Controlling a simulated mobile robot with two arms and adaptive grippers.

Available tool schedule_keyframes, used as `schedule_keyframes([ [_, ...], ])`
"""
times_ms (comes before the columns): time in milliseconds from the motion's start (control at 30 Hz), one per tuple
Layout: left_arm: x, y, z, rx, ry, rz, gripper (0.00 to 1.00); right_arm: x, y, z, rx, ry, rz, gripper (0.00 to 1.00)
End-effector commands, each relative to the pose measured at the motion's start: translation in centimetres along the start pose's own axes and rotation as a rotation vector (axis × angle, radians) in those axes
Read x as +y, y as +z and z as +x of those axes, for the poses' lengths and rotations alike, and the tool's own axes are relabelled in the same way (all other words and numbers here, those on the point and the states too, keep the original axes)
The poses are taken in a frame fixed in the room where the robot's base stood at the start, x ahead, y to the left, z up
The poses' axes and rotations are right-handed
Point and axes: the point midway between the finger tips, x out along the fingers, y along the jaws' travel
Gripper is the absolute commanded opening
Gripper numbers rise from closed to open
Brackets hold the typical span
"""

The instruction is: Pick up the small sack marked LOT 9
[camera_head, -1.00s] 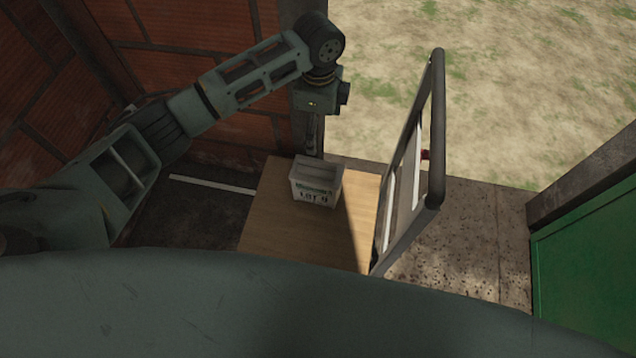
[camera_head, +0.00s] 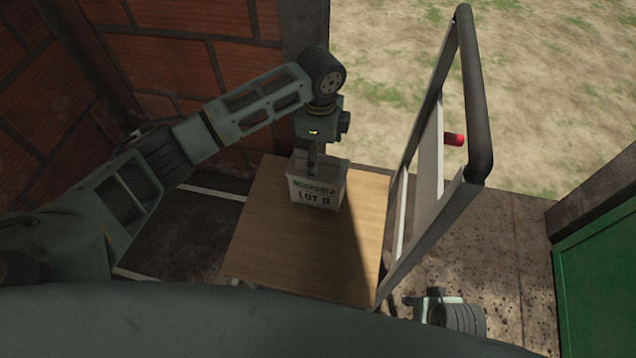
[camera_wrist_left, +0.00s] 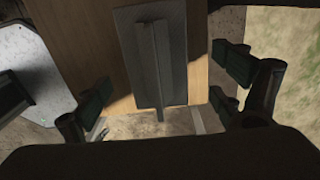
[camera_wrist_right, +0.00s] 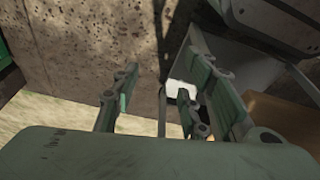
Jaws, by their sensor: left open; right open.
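The small sack (camera_head: 316,192) is pale, boxy and upright on a wooden board, with "LOT 9" printed on its front. My left gripper (camera_head: 313,162) points down at its top in the head view. In the left wrist view the sack's grey top with a raised ridge (camera_wrist_left: 155,55) lies between the two spread fingers of the left gripper (camera_wrist_left: 160,92), with gaps on both sides. My right gripper (camera_wrist_right: 165,98) is open and empty in its wrist view, over speckled floor; in the head view part of that arm shows at the lower right.
The wooden board (camera_head: 270,235) has bare room around the sack. A brick wall (camera_head: 180,75) is behind on the left, a green panel (camera_head: 600,270) at far right.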

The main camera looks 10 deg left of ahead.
Motion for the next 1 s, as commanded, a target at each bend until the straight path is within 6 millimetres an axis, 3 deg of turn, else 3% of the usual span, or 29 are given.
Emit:
schedule_keyframes([
  [500,0.5,0.4,5.5,-0.001,0.001,0.0,0.88,0.3,-1.6,-5.1,0.03,0.005,0.004,0.41],
  [833,0.5,0.3,6.0,0.0,-0.001,0.001,0.88,0.3,-1.7,-5.8,0.031,0.006,0.005,0.41],
  [1000,0.5,0.3,5.9,0.0,0.0,0.001,0.75,0.3,-1.7,-5.8,0.032,0.006,0.005,0.41],
])
